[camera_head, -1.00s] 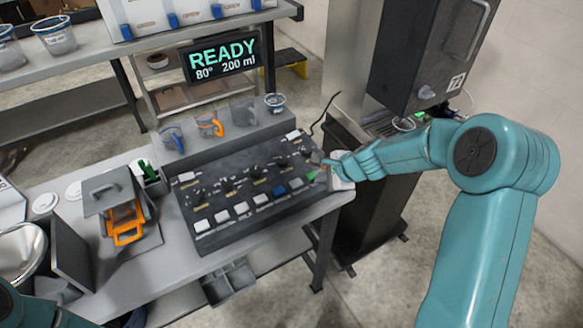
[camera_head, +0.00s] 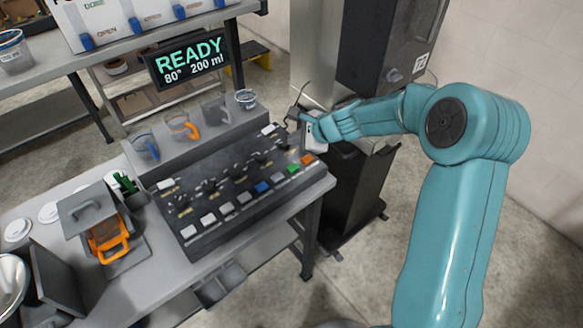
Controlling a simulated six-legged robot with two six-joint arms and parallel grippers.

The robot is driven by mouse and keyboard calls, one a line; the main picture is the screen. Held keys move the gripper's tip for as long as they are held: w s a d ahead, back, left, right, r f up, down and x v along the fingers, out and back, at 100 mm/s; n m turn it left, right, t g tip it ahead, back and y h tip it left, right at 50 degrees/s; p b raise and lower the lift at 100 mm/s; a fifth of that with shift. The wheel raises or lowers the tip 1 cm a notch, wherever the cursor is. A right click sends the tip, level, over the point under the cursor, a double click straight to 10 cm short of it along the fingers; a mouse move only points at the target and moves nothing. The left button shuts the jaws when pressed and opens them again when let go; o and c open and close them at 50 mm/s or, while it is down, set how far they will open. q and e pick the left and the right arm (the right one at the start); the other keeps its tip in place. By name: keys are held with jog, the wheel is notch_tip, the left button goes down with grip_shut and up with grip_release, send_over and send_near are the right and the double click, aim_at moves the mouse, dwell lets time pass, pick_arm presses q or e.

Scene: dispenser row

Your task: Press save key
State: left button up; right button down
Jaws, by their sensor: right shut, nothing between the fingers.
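A dark key panel (camera_head: 215,192) lies on the grey bench. Its front row holds several pale keys, a blue key (camera_head: 262,187), a green key (camera_head: 293,168) and an orange-red key (camera_head: 307,159). White keys also sit at the back left (camera_head: 165,183) and back right (camera_head: 268,128). The key lettering is too small to read, so I cannot tell which is the save key. My right gripper (camera_head: 297,116) is shut and empty. It appears above the panel's back right end, apart from the front keys. My left gripper is out of view.
A display (camera_head: 188,58) reads READY, 80°, 200 ml. Jugs, one with an orange handle (camera_head: 182,127), stand on the ledge behind the panel. A dark machine (camera_head: 385,45) stands at right. An orange-handled item (camera_head: 108,238) sits left of the panel.

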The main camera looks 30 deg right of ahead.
aim_at(295, 169)
jog(key=f+b, duration=0.3)
jog(key=f, duration=0.1)
jog(key=f+b, duration=0.4)
jog(key=shift+w+a, duration=0.15)
jog(key=shift+w, duration=0.05)
jog(key=shift+f, duration=0.15)
jog(key=shift+s+d, duration=0.1)
jog(key=shift+d, duration=0.1)
jog(key=shift+a, duration=0.15)
dwell(1.2)
jog(key=shift+f+b, duration=0.35)
jog(key=shift+b, duration=0.1)
